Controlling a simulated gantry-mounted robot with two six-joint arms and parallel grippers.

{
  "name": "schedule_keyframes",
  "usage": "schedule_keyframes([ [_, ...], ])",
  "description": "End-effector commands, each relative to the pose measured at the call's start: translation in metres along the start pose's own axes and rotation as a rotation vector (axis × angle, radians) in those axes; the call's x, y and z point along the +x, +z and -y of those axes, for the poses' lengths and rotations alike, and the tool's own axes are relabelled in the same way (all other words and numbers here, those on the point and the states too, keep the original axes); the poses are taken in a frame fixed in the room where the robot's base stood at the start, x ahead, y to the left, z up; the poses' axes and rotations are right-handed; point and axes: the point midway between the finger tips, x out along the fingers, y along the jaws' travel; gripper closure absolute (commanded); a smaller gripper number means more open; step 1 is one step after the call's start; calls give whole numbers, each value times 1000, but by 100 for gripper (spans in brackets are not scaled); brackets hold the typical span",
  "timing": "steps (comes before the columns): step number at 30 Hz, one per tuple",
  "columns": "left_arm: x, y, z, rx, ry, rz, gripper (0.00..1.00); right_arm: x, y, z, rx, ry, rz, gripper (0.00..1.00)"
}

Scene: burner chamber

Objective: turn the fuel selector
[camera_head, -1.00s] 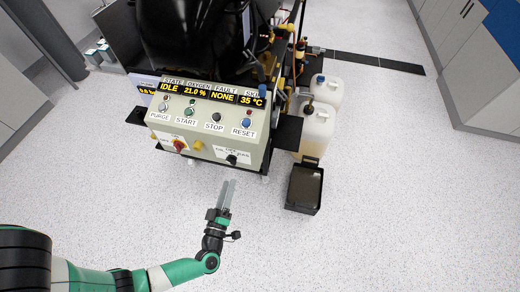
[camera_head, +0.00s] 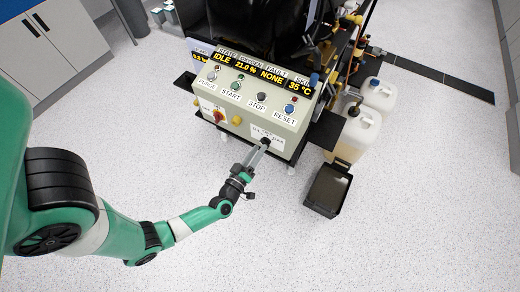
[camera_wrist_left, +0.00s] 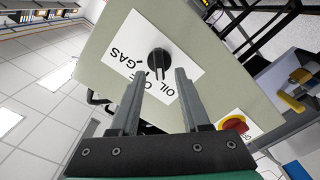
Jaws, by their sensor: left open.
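The fuel selector is a black rotary knob (camera_wrist_left: 159,61) on a white label reading OIL, OFF and GAS, on the front face of the control box. In the head view the knob (camera_head: 266,141) is low on the right of the panel, partly covered by my gripper. My left gripper (camera_head: 260,151) points at it with its two grey fingers. In the left wrist view the open fingers (camera_wrist_left: 158,82) stand on either side of the knob's lower part, with nothing held. I cannot tell whether they touch it. My right gripper is not in view.
The floor in front is clear.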

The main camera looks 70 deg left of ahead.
Motion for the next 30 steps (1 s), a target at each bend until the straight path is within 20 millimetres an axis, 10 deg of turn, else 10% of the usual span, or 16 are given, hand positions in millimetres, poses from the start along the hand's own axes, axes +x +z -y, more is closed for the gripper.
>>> schedule_keyframes([
  [13,20,0,-1,2,1,1,54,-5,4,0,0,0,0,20],
  [21,19,0,-1,1,1,1,100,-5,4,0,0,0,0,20],
  [30,19,0,-1,3,1,1,100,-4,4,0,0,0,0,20],
])
